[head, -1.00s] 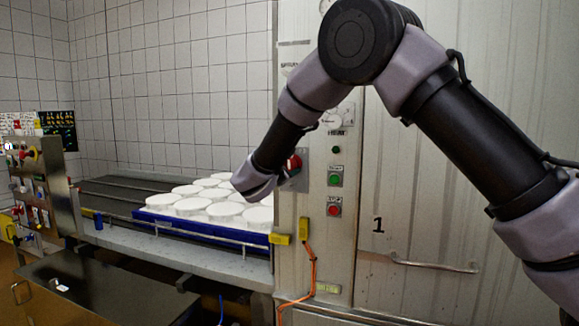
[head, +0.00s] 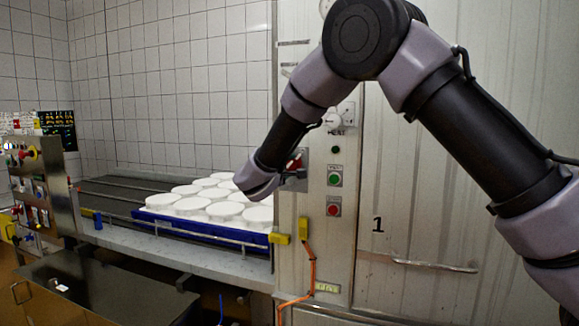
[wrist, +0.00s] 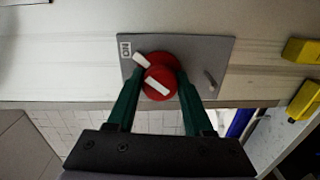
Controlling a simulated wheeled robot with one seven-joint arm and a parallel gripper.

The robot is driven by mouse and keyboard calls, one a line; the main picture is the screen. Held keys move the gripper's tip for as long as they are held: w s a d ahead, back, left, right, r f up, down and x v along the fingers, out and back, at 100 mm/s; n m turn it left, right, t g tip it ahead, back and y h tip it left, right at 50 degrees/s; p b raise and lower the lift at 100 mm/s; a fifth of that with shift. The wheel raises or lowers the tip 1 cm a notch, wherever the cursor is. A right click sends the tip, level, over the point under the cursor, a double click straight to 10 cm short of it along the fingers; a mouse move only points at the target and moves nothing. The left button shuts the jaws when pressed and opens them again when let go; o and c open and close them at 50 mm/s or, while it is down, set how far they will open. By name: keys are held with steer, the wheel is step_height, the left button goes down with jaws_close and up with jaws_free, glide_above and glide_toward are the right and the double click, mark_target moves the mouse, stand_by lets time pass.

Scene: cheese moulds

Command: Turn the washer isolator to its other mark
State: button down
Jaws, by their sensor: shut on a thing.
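The washer isolator is a red rotary knob (wrist: 160,80) with white bars on its face, set on a grey plate (wrist: 215,50). A white bar lies slanted across the knob between the fingers. In the head view the red knob (head: 295,160) shows just beyond my wrist, partly hidden. My fingers are hidden there.
Green (head: 335,179) and red (head: 334,207) buttons sit on the panel right of the isolator. A blue tray (head: 200,230) of white round moulds (head: 190,205) stands on the conveyor to the left. Yellow blocks (head: 279,238) and an orange cable (head: 312,265) are below.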

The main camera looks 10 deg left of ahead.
steer(key=shift+w+d+r+m, duration=0.2)
steer(key=shift+w+m, duration=0.05)
steer(key=shift+m, duration=0.35)
steer(key=shift+c, duration=1.5)
jaws_free()
steer(key=s+a, duration=0.2)
steer(key=s, duration=0.9)
